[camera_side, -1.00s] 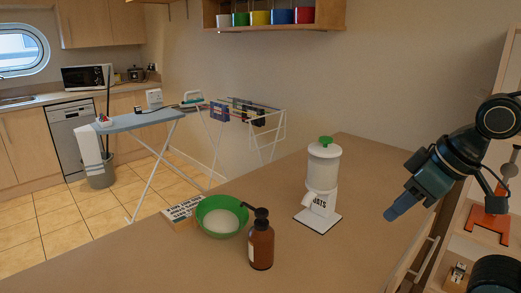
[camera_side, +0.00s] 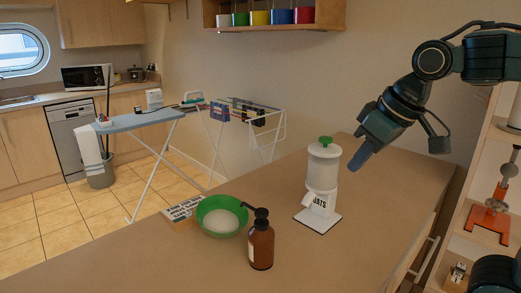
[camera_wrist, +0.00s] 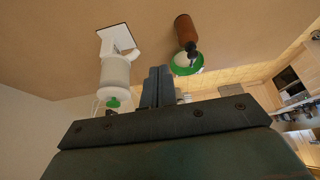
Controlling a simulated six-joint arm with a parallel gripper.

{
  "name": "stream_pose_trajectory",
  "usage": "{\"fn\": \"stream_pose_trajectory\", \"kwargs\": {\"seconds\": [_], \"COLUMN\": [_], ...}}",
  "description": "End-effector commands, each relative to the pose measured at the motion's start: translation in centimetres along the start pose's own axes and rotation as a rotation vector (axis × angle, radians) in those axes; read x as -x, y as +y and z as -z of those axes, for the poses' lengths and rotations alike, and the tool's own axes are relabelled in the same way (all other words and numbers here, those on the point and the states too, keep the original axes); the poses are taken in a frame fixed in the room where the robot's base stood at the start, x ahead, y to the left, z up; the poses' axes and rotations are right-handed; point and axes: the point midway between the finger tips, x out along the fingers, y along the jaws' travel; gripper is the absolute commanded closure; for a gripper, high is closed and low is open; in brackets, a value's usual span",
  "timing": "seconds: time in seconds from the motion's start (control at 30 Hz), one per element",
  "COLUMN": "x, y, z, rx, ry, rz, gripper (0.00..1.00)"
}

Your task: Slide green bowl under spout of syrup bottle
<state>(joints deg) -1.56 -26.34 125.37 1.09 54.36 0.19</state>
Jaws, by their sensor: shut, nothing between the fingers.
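The green bowl (camera_side: 238,207) sits on the counter at the left, with a pale inside. The brown syrup bottle (camera_side: 261,246) stands upright beside it, nearer the camera. Its black pump spout (camera_side: 255,211) points left toward the bowl; I cannot tell whether its tip lies over the rim. In the wrist view the bowl (camera_wrist: 186,71) and bottle (camera_wrist: 184,29) show at the top, the bottle partly covering the bowl. My gripper (camera_side: 357,165) is shut and empty, in the air right of the dispenser, well away from the bowl. Its shut fingers (camera_wrist: 158,84) also show in the wrist view.
A white dispenser (camera_side: 323,172) with a green knob stands on the counter between my gripper and the bowl. A box with dark lettering (camera_side: 181,212) lies left of the bowl. The counter's (camera_side: 330,250) front right is clear.

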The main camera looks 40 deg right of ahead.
Motion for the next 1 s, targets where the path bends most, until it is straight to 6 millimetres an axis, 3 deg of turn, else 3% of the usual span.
{"fn": "stream_pose_trajectory", "kwargs": {"seconds": [0.1, 0.47, 0.77, 1.0], "x": [-0.3, -2.8, -6.6, -10.7], "y": [-0.3, -1.3, -2.5, -3.7], "z": [3.4, 12.4, 19.1, 23.6], "rx": [0.003, 0.008, 0.013, 0.016], "ry": [-0.011, -0.036, -0.057, -0.074], "rz": [0.001, 0.003, 0.005, 0.006], "gripper": [1.0, 1.0, 1.0, 1.0]}}
